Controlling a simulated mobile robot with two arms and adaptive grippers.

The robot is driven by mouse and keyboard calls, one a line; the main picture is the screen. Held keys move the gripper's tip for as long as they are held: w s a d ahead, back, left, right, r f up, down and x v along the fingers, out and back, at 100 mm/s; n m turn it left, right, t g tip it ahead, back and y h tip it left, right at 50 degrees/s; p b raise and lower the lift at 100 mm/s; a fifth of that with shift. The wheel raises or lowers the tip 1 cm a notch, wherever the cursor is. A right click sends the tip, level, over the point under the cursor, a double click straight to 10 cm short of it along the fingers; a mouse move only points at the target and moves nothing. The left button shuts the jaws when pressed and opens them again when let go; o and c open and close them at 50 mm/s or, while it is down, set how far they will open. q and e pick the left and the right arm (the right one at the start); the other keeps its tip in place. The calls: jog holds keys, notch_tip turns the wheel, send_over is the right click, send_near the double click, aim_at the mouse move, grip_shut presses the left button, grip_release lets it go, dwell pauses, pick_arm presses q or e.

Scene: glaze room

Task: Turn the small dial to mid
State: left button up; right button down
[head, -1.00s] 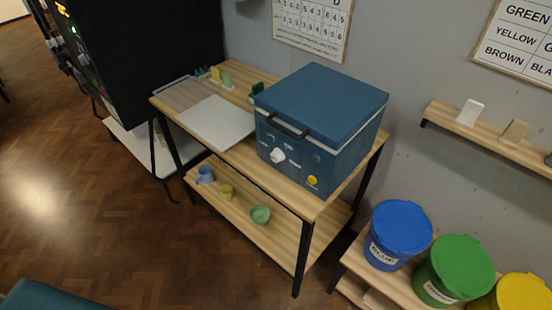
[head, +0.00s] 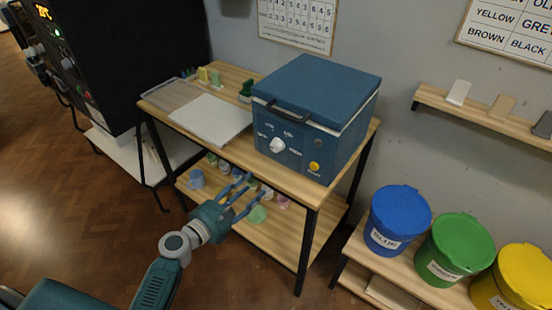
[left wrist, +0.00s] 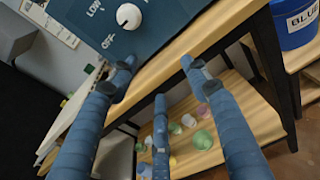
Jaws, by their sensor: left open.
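The small white dial (head: 277,145) sits on the front of a blue box-shaped kiln (head: 318,92) on a wooden table. The dial also shows at the top of the left wrist view (left wrist: 128,16), with LOW and OFF printed to its left; I cannot tell which mark it points at. My left gripper (head: 243,190) is open and empty, with its fingers spread, in front of the table and below the dial. In the left wrist view, the fingers (left wrist: 158,66) are apart from the dial. My right gripper is not in view.
A yellow button (head: 314,167) is on the kiln's lower right front. The table's front edge (head: 235,157) lies between gripper and kiln. Cups and bowls stand on the lower shelf (head: 272,238). Lidded buckets, including a blue one (head: 400,213), stand at right.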

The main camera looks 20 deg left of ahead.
pick_arm(q)
jog(key=n+t, duration=0.1)
jog(key=n, duration=0.1)
send_near(274, 149)
jog(key=shift+h, duration=0.4)
jog(key=x, duration=0.4)
jog(key=p+x, duration=0.1)
jog(key=x, duration=0.3)
jog(key=shift+w+a+f, duration=0.1)
jog(key=shift+w+a, duration=0.05)
jog(key=shift+w, duration=0.2)
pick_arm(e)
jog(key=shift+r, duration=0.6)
pick_arm(q)
jog(key=c, duration=1.1)
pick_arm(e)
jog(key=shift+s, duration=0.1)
